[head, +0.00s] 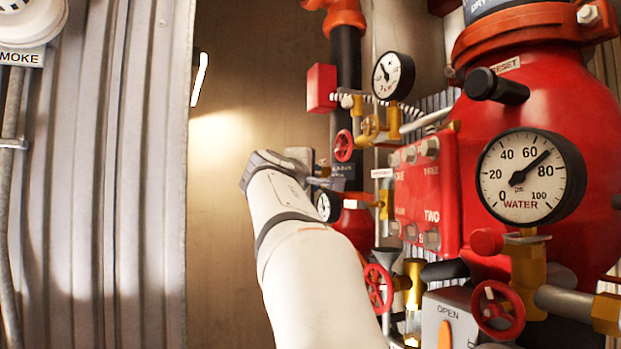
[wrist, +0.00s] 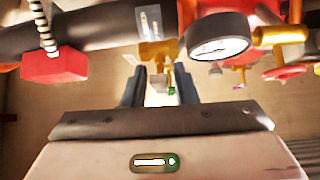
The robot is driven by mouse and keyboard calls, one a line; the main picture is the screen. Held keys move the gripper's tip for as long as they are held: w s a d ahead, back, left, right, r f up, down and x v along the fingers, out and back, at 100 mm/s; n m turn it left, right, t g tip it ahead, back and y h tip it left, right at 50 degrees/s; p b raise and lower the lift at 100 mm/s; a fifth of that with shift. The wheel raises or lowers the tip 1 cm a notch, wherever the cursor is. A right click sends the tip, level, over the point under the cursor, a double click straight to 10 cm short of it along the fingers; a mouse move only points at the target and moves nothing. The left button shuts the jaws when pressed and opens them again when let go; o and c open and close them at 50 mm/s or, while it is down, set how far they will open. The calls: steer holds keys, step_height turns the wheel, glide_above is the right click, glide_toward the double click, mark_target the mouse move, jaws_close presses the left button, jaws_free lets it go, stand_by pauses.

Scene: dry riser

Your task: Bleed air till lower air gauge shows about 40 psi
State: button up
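The lower air gauge (head: 325,206) has a white dial and sits low beside the black pipe, partly hidden behind my arm. What appears to be the same gauge (wrist: 217,42) shows edge-on in the wrist view; its reading is not legible in either view. My gripper (wrist: 160,88) has its two dark fingers apart. A brass fitting (wrist: 157,52) on the labelled pipe lies just beyond them, with a small green-tipped part (wrist: 170,90) in the gap. I cannot tell whether the fingers touch it. In the head view my gripper (head: 318,178) is mostly hidden by my wrist.
An upper gauge (head: 388,75) with a red handwheel (head: 344,146) sits above. The water gauge (head: 522,180) reads roughly 70. More red handwheels (head: 378,288) and the red valve body (head: 540,110) crowd the right. A red box (head: 321,88) adjoins the black pipe. The left is open before corrugated wall.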

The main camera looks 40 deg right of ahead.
jaws_close()
steer(key=shift+r+n+y+p, duration=0.3)
steer(key=shift+r+p, duration=0.05)
steer(key=shift+p, duration=0.8)
steer(key=shift+f, duration=0.2)
steer(key=shift+o, duration=1.4)
jaws_free()
